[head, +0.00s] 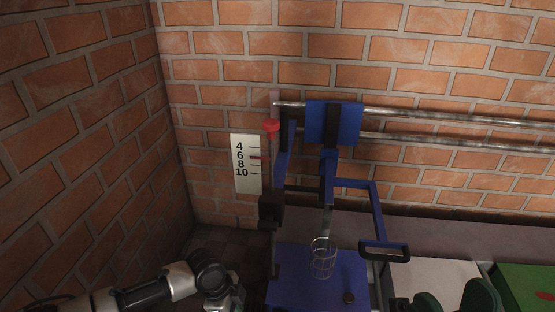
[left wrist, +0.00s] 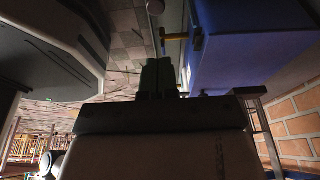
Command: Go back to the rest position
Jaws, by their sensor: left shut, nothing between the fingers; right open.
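My right gripper (head: 455,299) shows at the bottom edge of the head view as two dark green fingers spread apart, with nothing seen between them. It is in front of the pale worktop, right of the blue extruder (head: 345,124). My left arm comes in low from the left in the head view, and its gripper is not clearly seen there. In the left wrist view, my left gripper (left wrist: 158,75) has its dark green fingers together and empty. A blue box-like body (left wrist: 245,55) is to the right of them, apart from the fingertips.
The extruder has a blue base (head: 290,285) with a clear ribbed cup (head: 323,258) on it. A red knob (head: 271,126) and a numbered scale (head: 246,163) are at its left. A green surface (head: 528,288) is at far right. Brick walls close off the back and left.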

